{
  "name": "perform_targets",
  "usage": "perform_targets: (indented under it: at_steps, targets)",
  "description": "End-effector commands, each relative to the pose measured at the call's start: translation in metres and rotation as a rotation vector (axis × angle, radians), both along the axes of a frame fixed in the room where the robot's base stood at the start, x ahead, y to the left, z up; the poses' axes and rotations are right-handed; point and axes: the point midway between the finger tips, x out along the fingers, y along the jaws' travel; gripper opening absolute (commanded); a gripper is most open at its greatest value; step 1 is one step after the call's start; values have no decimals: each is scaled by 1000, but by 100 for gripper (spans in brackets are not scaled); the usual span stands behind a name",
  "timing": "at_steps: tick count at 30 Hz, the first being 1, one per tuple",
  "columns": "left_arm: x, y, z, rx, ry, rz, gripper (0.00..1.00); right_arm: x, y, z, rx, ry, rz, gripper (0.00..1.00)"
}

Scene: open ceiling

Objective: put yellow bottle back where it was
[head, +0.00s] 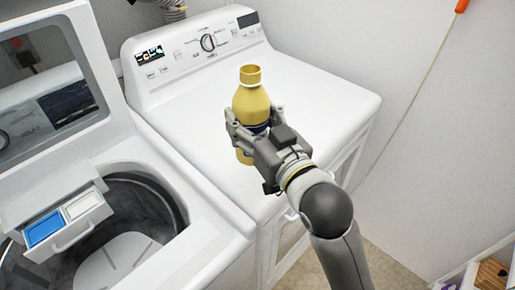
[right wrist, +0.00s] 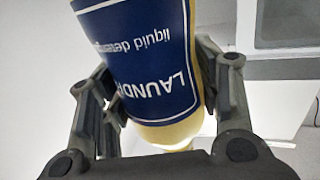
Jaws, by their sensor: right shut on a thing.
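A yellow bottle (head: 250,98) with a blue label stands upright at the white dryer (head: 190,122) in the head view. My right gripper (head: 247,127) is shut on the bottle around its middle. In the right wrist view the bottle (right wrist: 150,60) sits between the two fingers, with white laundry detergent lettering on its label. The bottle's base shows just below the gripper, over the dryer top. I cannot tell whether it touches the surface. My left gripper is not in view.
An open top-loading washer (head: 205,238) stands at the left, with its lid (head: 100,75) raised and a detergent drawer (head: 68,222) pulled out. The dryer's control panel (head: 190,50) rises at its back. The dryer top around the bottle is clear.

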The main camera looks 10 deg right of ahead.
Motion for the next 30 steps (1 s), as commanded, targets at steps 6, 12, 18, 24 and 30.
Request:
perform_targets:
  at_steps: [6,12,18,24,30]
  targets:
    - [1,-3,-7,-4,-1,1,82,2,12,17,0,-4,31,20]
    - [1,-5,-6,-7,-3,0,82,15,9,15,-4,1,35,20]
    - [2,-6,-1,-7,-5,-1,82,56,-9,-4,-5,3,33,20]
    - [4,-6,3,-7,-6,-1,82,94,-25,-29,-2,4,35,20]
    - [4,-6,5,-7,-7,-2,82,118,-36,-61,-1,1,35,20]
